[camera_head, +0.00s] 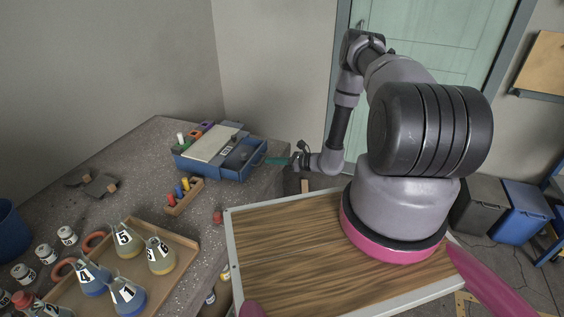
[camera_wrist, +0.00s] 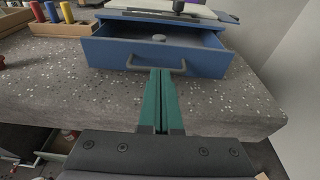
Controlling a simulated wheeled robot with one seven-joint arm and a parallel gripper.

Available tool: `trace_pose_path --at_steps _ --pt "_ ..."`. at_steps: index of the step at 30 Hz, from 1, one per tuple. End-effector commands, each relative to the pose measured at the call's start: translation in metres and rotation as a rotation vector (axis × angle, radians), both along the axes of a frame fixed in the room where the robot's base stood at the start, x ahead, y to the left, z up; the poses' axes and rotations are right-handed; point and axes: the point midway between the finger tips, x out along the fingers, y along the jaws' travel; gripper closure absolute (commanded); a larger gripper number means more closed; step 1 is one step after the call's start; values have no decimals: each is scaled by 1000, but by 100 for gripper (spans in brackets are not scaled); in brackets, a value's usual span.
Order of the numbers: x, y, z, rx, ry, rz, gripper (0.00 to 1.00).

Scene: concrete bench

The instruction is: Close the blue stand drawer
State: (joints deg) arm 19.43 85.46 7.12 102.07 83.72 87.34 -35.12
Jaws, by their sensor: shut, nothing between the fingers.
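The blue stand (camera_head: 190,165) sits on the concrete bench near its right edge, with a light board and colored items on top. Its blue drawer (camera_head: 236,172) is pulled out toward my gripper. In the wrist view the drawer (camera_wrist: 112,54) shows its front panel, a grey bar handle (camera_wrist: 157,69) and a small round object (camera_wrist: 159,38) inside. My gripper (camera_head: 280,161) has green fingers, shut and empty, pointing at the drawer front. In the wrist view the fingertips (camera_wrist: 161,73) overlap the handle's middle; I cannot tell whether they touch it.
A wooden rack of colored pegs (camera_head: 183,197) stands in front of the blue stand. A tray (camera_head: 187,243) of numbered flasks is at the near left, with white jars (camera_head: 67,236) beside it. The bench edge lies just below the drawer. Floor bins (camera_head: 524,203) stand far right.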

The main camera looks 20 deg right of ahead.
Motion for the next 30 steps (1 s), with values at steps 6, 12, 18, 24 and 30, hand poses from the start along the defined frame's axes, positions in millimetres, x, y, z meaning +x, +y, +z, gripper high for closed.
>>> trace_pose_path --at_steps 6,12,18,24,30 --pt "3 4 -1 0 0 1 100" --pt "3 4 -1 0 0 1 100" --pt "19 28 -1 0 -2 6 100" --pt "46 65 -2 -1 -1 4 100" --pt "57 80 -1 -1 1 2 100"
